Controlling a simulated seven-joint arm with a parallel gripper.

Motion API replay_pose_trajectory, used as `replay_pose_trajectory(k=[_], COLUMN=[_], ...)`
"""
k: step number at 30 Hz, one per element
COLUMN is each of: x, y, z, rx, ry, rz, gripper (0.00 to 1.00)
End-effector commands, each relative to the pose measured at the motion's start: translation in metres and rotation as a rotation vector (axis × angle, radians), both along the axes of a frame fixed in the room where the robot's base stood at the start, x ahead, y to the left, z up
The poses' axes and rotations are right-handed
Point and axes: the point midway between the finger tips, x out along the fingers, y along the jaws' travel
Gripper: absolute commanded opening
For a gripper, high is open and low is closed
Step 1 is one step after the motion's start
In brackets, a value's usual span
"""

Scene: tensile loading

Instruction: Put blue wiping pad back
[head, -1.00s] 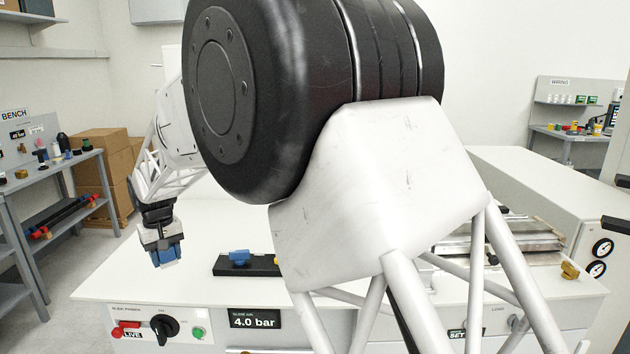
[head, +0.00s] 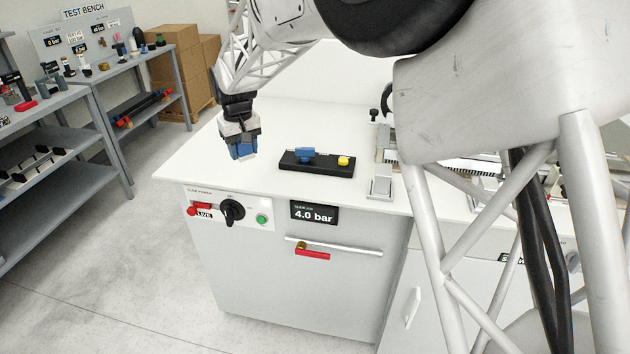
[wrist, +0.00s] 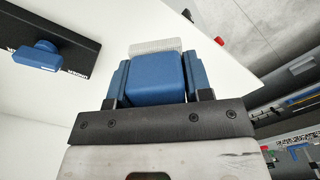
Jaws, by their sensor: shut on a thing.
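My gripper (head: 240,148) is above the left part of the white bench top. In the wrist view its fingers (wrist: 157,80) are shut on a blue block with a pale, bristly or ribbed far edge, the blue wiping pad (wrist: 156,72). The pad's underside is hidden. A black holder (head: 316,170) lies on the bench to the right of my gripper. It bears a blue piece (head: 304,154) at its left and a yellow piece (head: 343,160) at its right. In the wrist view the holder (wrist: 75,38) shows at upper left with the blue piece (wrist: 38,56), apart from my gripper.
The bench top (head: 195,160) is clear around my gripper. A metal fixture (head: 381,184) stands right of the holder. The bench front has a black knob (head: 232,211), a green button (head: 262,219) and a 4.0 bar display (head: 314,213). Grey shelves (head: 60,140) stand at left.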

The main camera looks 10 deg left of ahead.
Motion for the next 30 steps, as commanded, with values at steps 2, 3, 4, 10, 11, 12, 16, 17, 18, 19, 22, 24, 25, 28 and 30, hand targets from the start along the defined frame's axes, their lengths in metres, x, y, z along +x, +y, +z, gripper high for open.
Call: replay_pose_trajectory(k=[2, 3, 4, 10, 11, 12, 16, 17, 18, 19, 22, 24, 25, 28, 30], x=[-0.003, -0.005, -0.007, -0.022, -0.025, -0.028, -0.041, -0.044, -0.048, -0.051, -0.063, -0.071, -0.075, -0.086, -0.093], y=[-0.016, -0.024, -0.031, -0.079, -0.086, -0.096, -0.127, -0.134, -0.143, -0.150, -0.173, -0.188, -0.195, -0.214, -0.224], z=[0.000, -0.001, -0.001, -0.008, -0.010, -0.011, -0.016, -0.017, -0.020, -0.021, -0.026, -0.029, -0.031, -0.036, -0.038], rx=[0.000, 0.000, 0.001, 0.000, 0.000, 0.000, 0.000, 0.001, 0.000, 0.000, 0.000, 0.000, 0.000, 0.000, 0.000], ry=[0.000, 0.000, -0.001, 0.000, 0.000, 0.000, 0.000, -0.001, 0.000, 0.000, 0.000, 0.000, 0.000, 0.000, -0.001], rz=[0.036, 0.060, 0.080, 0.224, 0.246, 0.275, 0.373, 0.395, 0.425, 0.447, 0.521, 0.573, 0.594, 0.657, 0.697], gripper=[0.16, 0.16, 0.16, 0.16, 0.16, 0.16, 0.16, 0.16, 0.16, 0.16, 0.16, 0.16, 0.16, 0.16, 0.16])
